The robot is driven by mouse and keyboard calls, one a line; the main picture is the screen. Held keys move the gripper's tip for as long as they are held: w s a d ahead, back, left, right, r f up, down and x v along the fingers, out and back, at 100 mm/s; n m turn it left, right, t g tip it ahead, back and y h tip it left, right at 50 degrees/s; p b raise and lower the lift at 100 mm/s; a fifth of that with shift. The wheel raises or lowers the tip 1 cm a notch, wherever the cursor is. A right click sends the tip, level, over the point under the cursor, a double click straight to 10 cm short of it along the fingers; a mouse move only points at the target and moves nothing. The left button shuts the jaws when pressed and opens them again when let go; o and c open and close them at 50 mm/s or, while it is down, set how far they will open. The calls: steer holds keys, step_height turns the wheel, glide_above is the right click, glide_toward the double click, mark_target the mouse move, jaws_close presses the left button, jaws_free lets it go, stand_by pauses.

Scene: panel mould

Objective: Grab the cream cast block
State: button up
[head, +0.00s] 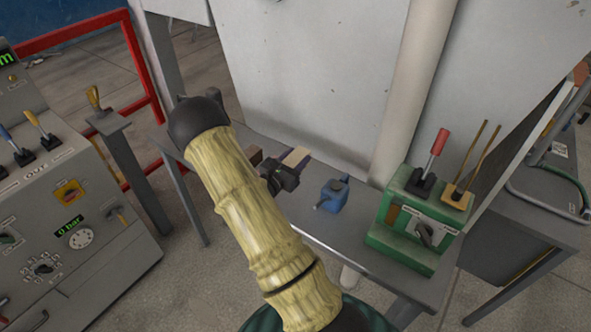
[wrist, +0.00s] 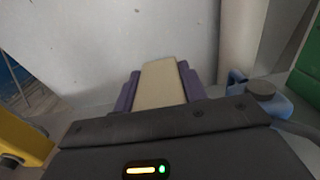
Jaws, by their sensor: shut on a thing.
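The cream cast block (wrist: 160,84) shows in the wrist view just beyond my gripper, with a purple piece along each side of it. In the head view the block (head: 295,157) is a small pale patch on the grey bench, partly hidden by my gripper (head: 282,172). My gripper (wrist: 160,108) is shut on the block, with the purple pieces (wrist: 127,92) flanking it. The near end of the block and the contact are hidden behind the dark gripper body. I cannot tell whether the block is clear of the bench.
A blue clamp-like tool (head: 332,194) sits on the bench (head: 345,232) right of my gripper. A green lever box (head: 418,228) stands at the bench's right end. A white panel (head: 310,70) and a pale post (head: 412,90) rise behind. A grey control console (head: 75,215) stands left.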

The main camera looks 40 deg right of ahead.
steer(key=shift+r, duration=0.3)
stand_by(0.4)
